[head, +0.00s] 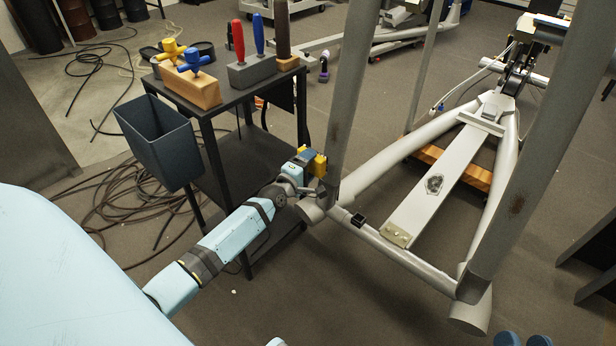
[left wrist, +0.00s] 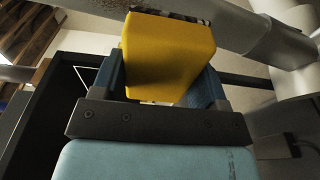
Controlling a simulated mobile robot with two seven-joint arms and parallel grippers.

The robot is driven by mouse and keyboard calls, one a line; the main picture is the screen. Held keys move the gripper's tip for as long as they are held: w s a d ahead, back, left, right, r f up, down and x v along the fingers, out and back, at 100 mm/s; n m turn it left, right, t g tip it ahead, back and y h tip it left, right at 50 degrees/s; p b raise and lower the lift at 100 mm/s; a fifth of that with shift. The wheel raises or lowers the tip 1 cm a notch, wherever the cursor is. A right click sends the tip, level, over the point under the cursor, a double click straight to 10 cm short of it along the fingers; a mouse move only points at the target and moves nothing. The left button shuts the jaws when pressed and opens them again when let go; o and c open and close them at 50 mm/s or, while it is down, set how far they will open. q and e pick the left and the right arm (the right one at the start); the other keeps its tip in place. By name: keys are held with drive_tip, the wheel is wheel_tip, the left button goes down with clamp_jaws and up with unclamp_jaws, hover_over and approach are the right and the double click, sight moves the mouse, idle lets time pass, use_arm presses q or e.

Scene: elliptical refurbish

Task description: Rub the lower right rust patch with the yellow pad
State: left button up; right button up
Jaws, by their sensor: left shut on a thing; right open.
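My left gripper (head: 309,160) is shut on the yellow pad (head: 319,166), beside the lower part of the left upright post (head: 349,90). The pad also shows in the left wrist view (left wrist: 165,55), between the blue fingers, with a dark mottled strip along its far edge. A grey tube passes close behind it; I cannot tell whether they touch. A brown rust patch (head: 517,204) shows on the lower part of the right upright post (head: 535,160), well apart from the pad. My right gripper (head: 523,339) shows only as two separated blue fingertips at the bottom edge, open and empty.
A black cart (head: 255,150) stands left of the frame, carrying wooden and grey holders with tools. A dark bin (head: 158,140) hangs on its side. Cables (head: 110,205) lie on the floor. The lower crossbar (head: 400,262) joins the two posts.

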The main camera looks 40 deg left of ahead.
sight(336, 118)
use_arm(q)
drive_tip(key=shift+w+a+f, duration=0.1)
drive_tip(key=shift+w, duration=0.3)
drive_tip(key=shift+w+d+b, duration=0.2)
drive_tip(key=shift+w+b, duration=0.9)
drive_tip(key=shift+w, duration=1.45)
use_arm(e)
drive_tip(key=shift+a+f+g, duration=0.15)
drive_tip(key=shift+f+g, duration=0.55)
drive_tip(key=shift+f, duration=1.1)
use_arm(q)
drive_tip(key=shift+w+d+b, duration=0.1)
drive_tip(key=shift+w+b, duration=0.25)
drive_tip(key=shift+w, duration=0.6)
use_arm(e)
drive_tip(key=shift+f, duration=0.25)
use_arm(q)
wheel_tip(336, 118, up, 4)
drive_tip(key=p, duration=0.4)
drive_tip(key=shift+s+d+f, duration=0.1)
drive_tip(key=shift+d, duration=0.05)
drive_tip(key=r+p, duration=0.7)
drive_tip(key=shift+d+r, duration=0.1)
drive_tip(key=shift+d, duration=0.3)
use_arm(e)
wheel_tip(336, 118, up, 11)
